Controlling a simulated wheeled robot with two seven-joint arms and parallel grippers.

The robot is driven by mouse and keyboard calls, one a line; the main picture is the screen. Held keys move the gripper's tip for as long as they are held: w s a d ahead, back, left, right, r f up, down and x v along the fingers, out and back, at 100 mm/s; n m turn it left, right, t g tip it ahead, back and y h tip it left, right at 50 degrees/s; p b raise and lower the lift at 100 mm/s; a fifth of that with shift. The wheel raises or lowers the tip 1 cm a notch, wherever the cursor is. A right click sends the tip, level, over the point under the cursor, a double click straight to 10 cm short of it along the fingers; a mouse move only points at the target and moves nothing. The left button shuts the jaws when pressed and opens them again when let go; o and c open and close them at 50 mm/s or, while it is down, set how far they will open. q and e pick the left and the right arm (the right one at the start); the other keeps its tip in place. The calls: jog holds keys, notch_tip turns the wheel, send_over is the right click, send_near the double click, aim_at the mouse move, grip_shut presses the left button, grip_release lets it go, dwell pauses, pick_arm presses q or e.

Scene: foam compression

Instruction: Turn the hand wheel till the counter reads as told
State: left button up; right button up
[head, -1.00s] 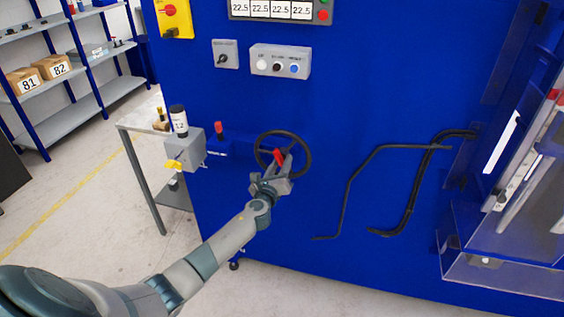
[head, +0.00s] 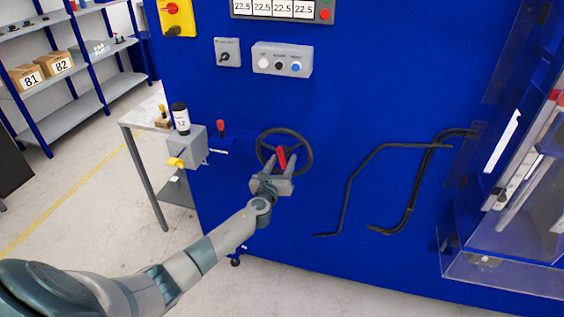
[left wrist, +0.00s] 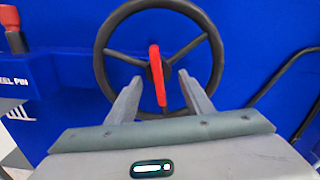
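The black hand wheel (head: 303,135) is mounted on the blue machine front and fills the upper middle of the left wrist view (left wrist: 104,60). A red handle (head: 282,158) stands out from it. My left gripper (head: 279,162) is in front of the wheel's lower part. In the left wrist view its two fingers (left wrist: 159,82) are apart on either side of the red handle (left wrist: 157,75), with gaps on both sides. The displays (head: 273,8) at the top each read 22.5. A white, black-capped cylinder (head: 181,121) seems to show 12. My right gripper is out of view.
Left of the wheel are a grey box (head: 183,147) with a yellow part and a red knob (head: 221,126), beside lettering ending in "EEL PIN". Bent black bars (head: 346,190) stand out on the right. A button box (head: 282,59) is above. A table (head: 146,112) stands left.

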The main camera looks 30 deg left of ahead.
pick_arm(q)
jog(key=shift+s, duration=0.1)
dwell(0.3)
jog(key=shift+s+d, duration=0.15)
jog(key=shift+s, duration=0.4)
jog(key=b+v, duration=0.1)
jog(key=v, duration=1.5)
jog(key=shift+b, duration=0.35)
